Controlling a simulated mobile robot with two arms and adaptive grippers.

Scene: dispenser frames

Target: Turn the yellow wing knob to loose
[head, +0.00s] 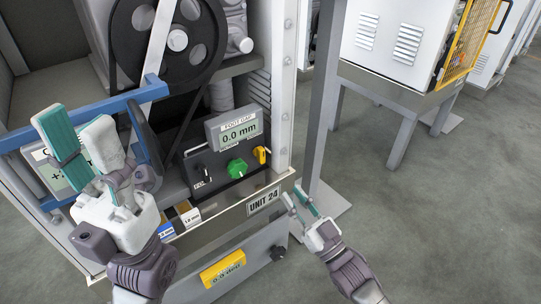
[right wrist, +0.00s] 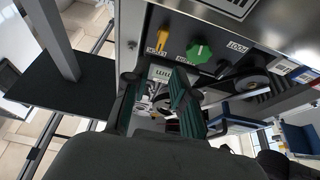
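The yellow wing knob (head: 262,155) sits at the right end of the control panel, its wing roughly upright in the head view. In the right wrist view the yellow knob (right wrist: 163,39) is beside the green knob. My right gripper (head: 296,197) is in front of the unit, below and right of the yellow knob and apart from it. Its fingers (right wrist: 152,98) are spread with a gap between them and hold nothing. My left gripper (head: 72,127) is at the left by the blue rail, its teal fingers apart and empty.
A green knob (head: 237,168) and a display reading 0.0 mm (head: 238,132) are beside the yellow knob. A UNIT 24 plate (head: 264,201) is on the front ledge. A grey post (head: 322,100) stands right of the unit. Open floor (head: 430,220) lies right.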

